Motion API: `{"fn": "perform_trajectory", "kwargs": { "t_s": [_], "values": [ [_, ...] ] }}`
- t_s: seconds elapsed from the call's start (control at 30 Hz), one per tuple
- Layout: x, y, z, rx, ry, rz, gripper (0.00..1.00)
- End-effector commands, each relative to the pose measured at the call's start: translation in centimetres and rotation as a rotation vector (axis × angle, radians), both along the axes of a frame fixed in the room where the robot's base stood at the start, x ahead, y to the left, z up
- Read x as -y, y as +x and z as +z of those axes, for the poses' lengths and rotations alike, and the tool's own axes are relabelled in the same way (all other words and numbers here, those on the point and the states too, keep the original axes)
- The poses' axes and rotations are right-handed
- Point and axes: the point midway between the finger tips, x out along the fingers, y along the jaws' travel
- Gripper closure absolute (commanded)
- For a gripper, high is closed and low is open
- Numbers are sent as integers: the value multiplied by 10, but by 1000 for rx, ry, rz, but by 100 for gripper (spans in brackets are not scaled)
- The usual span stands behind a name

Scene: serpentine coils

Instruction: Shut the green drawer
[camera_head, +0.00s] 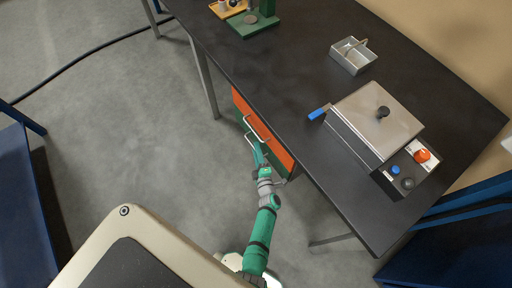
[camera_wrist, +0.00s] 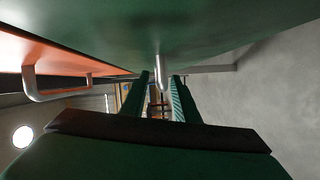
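The green drawer (camera_head: 239,116) shows in the head view as a narrow green strip beside and below an orange drawer front, under the table. In the wrist view a large green surface (camera_wrist: 215,35) fills the top, close to the camera. My gripper (camera_head: 257,143) is at the drawer fronts in the head view. In the wrist view its two fingers (camera_wrist: 160,95) are apart, with the end of a metal handle (camera_wrist: 160,75) between them. I cannot tell whether the fingers touch it. How far the green drawer stands out is not clear.
The orange drawer (camera_head: 276,146) has its own bar handle (camera_wrist: 55,85), left in the wrist view. The dark table (camera_head: 290,75) above carries a silver lidded box (camera_head: 378,118), a grey tray (camera_head: 352,57) and a green stand (camera_head: 253,22). Bare floor (camera_head: 130,120) lies left of the drawers.

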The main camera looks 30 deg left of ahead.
Motion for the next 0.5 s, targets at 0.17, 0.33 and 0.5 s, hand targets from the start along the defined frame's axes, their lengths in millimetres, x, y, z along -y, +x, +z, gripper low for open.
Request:
{"fn": "perform_trajectory", "kwargs": {
  "t_s": [0.17, 0.33, 0.5],
  "values": [
    [23, -26, 2, -2, -2, 2, 72],
    [43, -46, 4, -2, -2, 3, 72],
    [58, -56, 6, -2, -2, -2, 72]
  ]
}}
